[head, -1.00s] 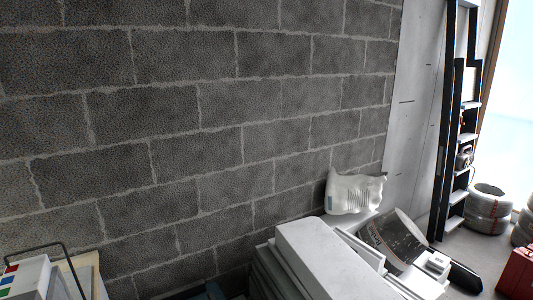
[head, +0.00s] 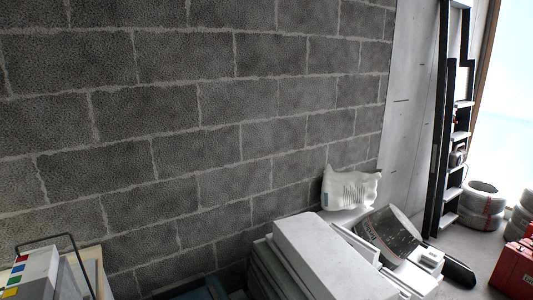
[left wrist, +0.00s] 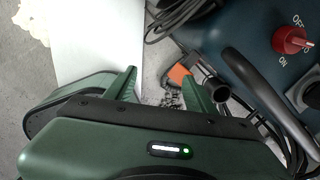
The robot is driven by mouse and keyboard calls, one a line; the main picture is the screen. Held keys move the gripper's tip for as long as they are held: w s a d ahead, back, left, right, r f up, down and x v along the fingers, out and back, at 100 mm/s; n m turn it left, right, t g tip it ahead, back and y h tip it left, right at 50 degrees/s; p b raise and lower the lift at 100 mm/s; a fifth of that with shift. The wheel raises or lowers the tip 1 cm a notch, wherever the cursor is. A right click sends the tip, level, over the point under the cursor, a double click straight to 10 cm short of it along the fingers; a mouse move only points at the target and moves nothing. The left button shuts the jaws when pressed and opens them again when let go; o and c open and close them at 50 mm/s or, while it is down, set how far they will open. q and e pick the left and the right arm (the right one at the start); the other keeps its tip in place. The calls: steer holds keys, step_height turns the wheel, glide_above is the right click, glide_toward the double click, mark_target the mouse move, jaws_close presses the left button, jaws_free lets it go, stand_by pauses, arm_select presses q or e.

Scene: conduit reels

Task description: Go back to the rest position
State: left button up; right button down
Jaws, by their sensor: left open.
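My left gripper (left wrist: 160,85) shows in the left wrist view with its two green fingers apart and nothing between them. It is above a grey floor, beside a blue box (left wrist: 245,75) with a red ON/OFF switch (left wrist: 291,40) and black cables. A small orange piece (left wrist: 179,75) shows just behind the right finger. Neither gripper shows in the head view, and my right gripper is in no frame. Grey conduit reels (head: 482,206) stand stacked on the floor at the right of the head view.
A block wall (head: 210,130) fills the left and middle. In front are a white slab-like block (head: 322,252), a white bag (head: 350,188) and a tilted bucket (head: 390,235). A red case (head: 516,268), a dark shelf rack (head: 452,130) and a colour-buttoned unit (head: 35,272) flank them.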

arm_select(q)
steer(key=s+d+f+n, duration=0.1)
steer(key=s+f+n, duration=0.3)
steer(key=s+n, duration=0.3)
steer(key=s+f+n, duration=0.5)
steer(key=s+n, duration=0.2)
steer(key=s, duration=0.5)
steer(key=s+d+f+n, duration=0.1)
steer(key=s+f+n, duration=0.4)
steer(key=s+n, duration=0.2)
steer(key=s, duration=0.2)
steer(key=shift+s+d, duration=0.3)
